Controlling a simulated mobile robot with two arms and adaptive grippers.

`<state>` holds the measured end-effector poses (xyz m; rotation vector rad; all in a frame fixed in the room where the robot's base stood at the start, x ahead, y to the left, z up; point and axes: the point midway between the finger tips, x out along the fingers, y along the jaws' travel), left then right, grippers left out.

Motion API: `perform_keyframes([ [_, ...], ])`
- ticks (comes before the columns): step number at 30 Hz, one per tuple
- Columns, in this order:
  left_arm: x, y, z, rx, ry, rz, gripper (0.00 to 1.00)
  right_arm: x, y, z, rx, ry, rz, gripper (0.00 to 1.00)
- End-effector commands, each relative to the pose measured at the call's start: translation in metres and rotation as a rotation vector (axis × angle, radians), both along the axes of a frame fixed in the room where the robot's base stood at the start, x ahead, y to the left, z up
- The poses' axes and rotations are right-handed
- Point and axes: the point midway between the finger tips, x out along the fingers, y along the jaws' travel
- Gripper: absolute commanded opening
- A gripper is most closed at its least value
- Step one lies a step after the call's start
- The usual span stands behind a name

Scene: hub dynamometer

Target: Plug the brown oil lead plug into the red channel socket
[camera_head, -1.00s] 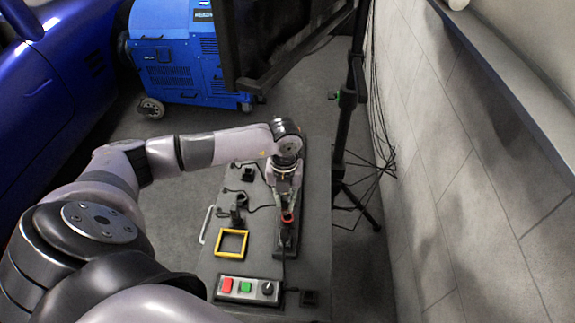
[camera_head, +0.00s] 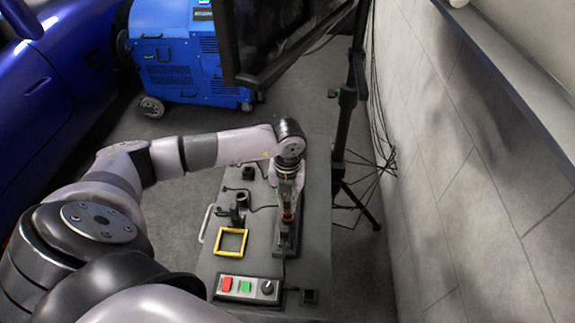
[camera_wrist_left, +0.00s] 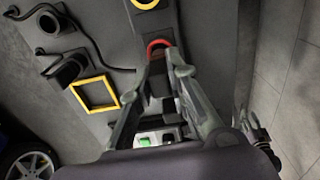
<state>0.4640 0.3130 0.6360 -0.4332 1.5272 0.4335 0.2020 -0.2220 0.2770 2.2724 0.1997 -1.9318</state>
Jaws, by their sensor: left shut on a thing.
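My left gripper (camera_head: 288,199) points down over the dark socket strip on the right side of the grey bench. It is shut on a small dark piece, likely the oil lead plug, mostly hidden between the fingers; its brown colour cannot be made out. The red channel socket, seen as a red ring (camera_head: 288,216), is right at the fingertips. In the left wrist view the red ring (camera_wrist_left: 159,45) shows just beyond the fingertips of the left gripper (camera_wrist_left: 162,68). Whether the plug is in the socket cannot be told.
A yellow square frame (camera_head: 231,242) and dark holders with leads (camera_head: 240,199) lie left of the strip. A control box (camera_head: 248,289) with red and green buttons stands at the near edge. A monitor stand (camera_head: 345,130) and wall are close on the right.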

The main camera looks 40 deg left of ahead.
Motion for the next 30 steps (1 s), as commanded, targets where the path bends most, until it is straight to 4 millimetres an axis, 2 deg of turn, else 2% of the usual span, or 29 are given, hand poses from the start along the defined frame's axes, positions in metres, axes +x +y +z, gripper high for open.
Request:
perform_keyframes([
  [30,0.0001,-0.0001,-0.0056,0.000,0.000,0.000,0.00,0.0020,0.0066,0.0042,0.007,0.008,0.000,0.40],
])
